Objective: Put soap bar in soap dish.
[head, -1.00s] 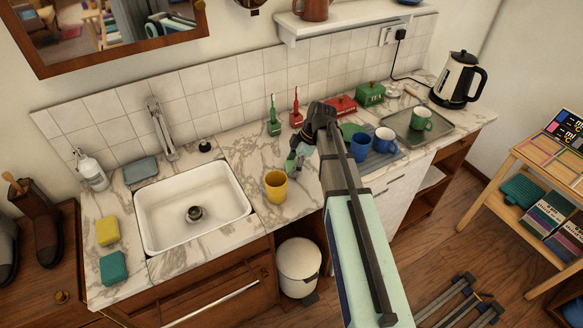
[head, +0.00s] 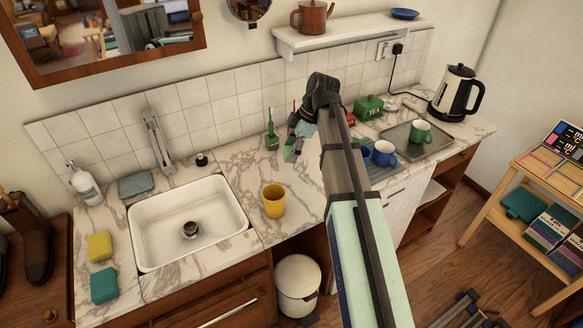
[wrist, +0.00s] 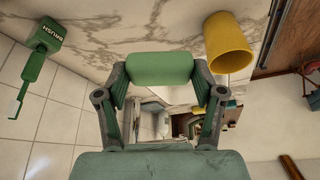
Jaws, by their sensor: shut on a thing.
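My gripper (wrist: 160,75) is shut on a pale green bar (wrist: 160,68), which looks like the soap bar; it spans crosswise between the two fingertips. In the head view my gripper (head: 297,140) is over the counter right of the sink, partly hidden by my arm, with green showing at it. A flat grey-blue piece (head: 136,184) lies behind the sink's left corner, by the tap; it may be the soap dish, but I cannot tell for sure.
A yellow cup (head: 274,201) stands right of the white sink (head: 150,258). A green brush holder (head: 272,140) stands by the tiled wall. Yellow (head: 100,246) and teal (head: 104,285) blocks lie left of the sink, below a soap bottle (head: 86,185). Blue mugs (head: 384,154) stand right of my arm.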

